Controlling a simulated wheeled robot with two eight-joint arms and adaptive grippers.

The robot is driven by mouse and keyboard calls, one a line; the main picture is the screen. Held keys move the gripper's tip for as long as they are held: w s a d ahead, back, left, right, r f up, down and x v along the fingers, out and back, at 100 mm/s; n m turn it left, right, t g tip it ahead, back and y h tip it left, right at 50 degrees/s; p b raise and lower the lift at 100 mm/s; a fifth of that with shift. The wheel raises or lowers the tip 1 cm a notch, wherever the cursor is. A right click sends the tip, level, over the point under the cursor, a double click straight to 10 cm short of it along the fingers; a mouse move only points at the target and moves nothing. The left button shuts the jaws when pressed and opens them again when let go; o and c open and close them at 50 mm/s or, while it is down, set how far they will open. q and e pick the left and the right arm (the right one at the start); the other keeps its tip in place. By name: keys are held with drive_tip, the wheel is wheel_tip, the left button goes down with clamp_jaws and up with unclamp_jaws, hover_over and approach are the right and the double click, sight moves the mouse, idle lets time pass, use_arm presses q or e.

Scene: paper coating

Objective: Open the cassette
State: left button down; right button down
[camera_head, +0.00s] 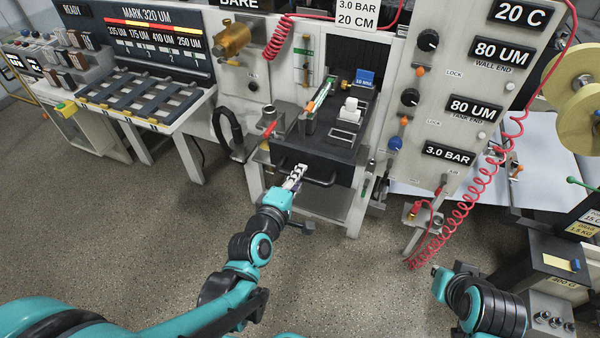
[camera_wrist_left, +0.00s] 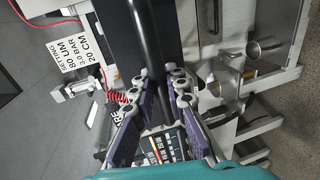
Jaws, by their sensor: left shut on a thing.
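The cassette appears to be the black drawer-like block (camera_head: 342,168) in the white machine at the middle of the head view. A dark bar handle (camera_head: 323,184) runs along its front. My left gripper (camera_head: 296,174) is at the left part of this handle, shut on it. In the left wrist view, a black bar (camera_wrist_left: 148,40) runs between the fingers of my left gripper (camera_wrist_left: 163,80). The fingers hide part of the handle. My right arm shows at the lower right of the head view, but its gripper does not show.
A control panel with a 3.0 BAR sign (camera_head: 447,153) stands to the right, with a red coiled hose (camera_head: 470,225) hanging beside it. A rack of dark frames (camera_head: 140,95) is at the left. A black hoop (camera_head: 227,128) hangs nearby. The floor in front is clear.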

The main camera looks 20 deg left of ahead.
use_arm(q)
drive_tip(key=shift+s, duration=0.7)
use_arm(e)
drive_tip(key=shift+s, duration=0.5)
use_arm(q)
drive_tip(key=c, duration=1.5)
unclamp_jaws()
